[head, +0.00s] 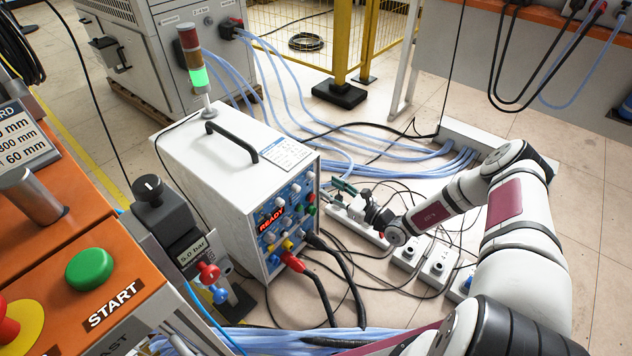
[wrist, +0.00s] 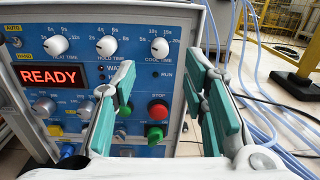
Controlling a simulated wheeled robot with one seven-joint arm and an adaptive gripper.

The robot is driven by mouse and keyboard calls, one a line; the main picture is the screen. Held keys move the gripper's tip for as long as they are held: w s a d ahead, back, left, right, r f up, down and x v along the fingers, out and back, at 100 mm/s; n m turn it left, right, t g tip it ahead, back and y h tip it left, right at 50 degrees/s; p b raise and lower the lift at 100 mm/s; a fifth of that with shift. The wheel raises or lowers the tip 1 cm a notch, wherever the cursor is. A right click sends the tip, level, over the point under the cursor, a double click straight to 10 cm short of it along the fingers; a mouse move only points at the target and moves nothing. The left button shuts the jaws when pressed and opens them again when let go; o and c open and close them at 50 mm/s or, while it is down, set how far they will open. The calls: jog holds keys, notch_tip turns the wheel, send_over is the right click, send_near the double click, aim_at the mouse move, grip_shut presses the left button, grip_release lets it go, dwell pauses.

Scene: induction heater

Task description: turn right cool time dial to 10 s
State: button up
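The white cool time dial (wrist: 159,47) is the rightmost of the three top dials on the heater's blue front panel, above the label "COOL TIME". Small second marks surround it, and its pointer is too small to read surely. My gripper (wrist: 162,66) is open and empty, its teal finger pads apart to the lower left and right of the dial in the wrist view. No contact with the dial shows. In the head view my gripper (head: 346,187) is just right of the panel of the white heater (head: 205,170); this dial cannot be clearly told there.
Hold time dial (wrist: 106,46) and heat time dial (wrist: 57,45) sit to the left. A READY display (wrist: 50,77) glows red. A red button (wrist: 155,133) and a green one (wrist: 122,133) are lower. Blue hoses (head: 345,140) and power strips (head: 410,252) lie nearby on the floor.

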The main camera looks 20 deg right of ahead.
aim_at(314, 177)
jog(key=b+x, duration=0.1)
jog(key=x, duration=0.6)
jog(key=shift+b, duration=0.4)
jog(key=shift+c, duration=0.6)
grip_shut()
